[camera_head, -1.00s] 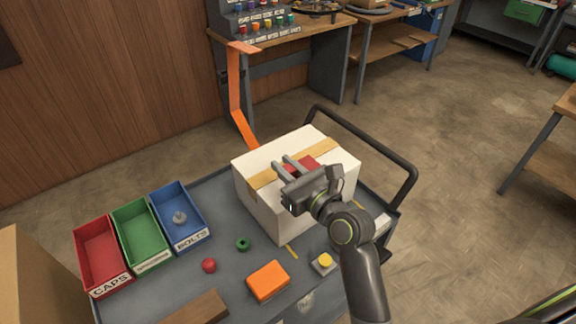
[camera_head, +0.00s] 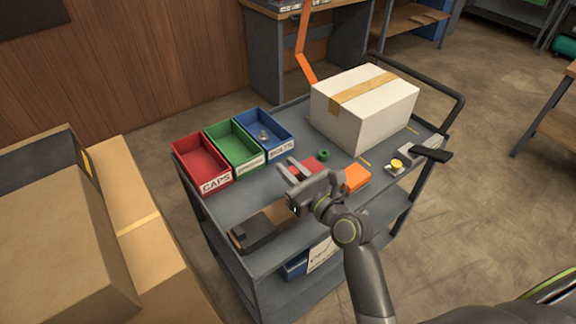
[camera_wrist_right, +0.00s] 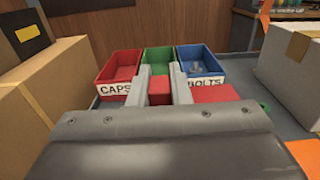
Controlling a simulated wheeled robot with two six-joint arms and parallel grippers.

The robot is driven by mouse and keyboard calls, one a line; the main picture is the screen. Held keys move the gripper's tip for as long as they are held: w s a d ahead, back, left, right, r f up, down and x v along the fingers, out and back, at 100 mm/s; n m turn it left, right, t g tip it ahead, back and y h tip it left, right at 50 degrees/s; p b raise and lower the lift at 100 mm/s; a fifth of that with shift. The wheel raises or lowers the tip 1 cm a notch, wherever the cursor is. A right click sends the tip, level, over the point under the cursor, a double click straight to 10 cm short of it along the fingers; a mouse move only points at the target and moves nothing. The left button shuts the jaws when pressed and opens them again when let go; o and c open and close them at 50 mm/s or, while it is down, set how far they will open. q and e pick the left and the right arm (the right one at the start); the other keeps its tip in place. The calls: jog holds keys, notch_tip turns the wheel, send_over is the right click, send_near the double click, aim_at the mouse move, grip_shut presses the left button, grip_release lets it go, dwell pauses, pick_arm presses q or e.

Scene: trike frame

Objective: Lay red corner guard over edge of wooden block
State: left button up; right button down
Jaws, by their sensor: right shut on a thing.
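The red corner guard (camera_head: 313,165) is held in my right gripper (camera_head: 292,166), above the cart top. In the right wrist view the red guard (camera_wrist_right: 160,91) shows between the two fingers (camera_wrist_right: 160,82) and again to the right of them. The wooden block (camera_head: 262,226) lies at the near edge of the cart, below and left of the gripper; my gripper and wrist cover part of its right side. The guard is apart from the block. My left gripper is not in view.
Red, green and blue bins (camera_head: 233,148) stand at the cart's left. A white taped box (camera_head: 360,115) stands at the back. An orange block (camera_head: 355,178), a green ring (camera_head: 323,155) and a yellow button (camera_head: 397,164) lie right of the gripper. Cardboard boxes (camera_head: 70,250) stand at left.

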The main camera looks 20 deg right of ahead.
jog(key=shift+s+a+f, duration=0.1)
jog(key=shift+f, duration=0.05)
jog(key=shift+p, duration=0.35)
jog(key=shift+f+b, duration=0.6)
jog(key=shift+f, duration=0.35)
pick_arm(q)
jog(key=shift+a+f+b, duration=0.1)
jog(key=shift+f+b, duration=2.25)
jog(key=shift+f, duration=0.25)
pick_arm(e)
jog(key=shift+f, duration=3.55)
jog(key=c, duration=1.3)
grip_release()
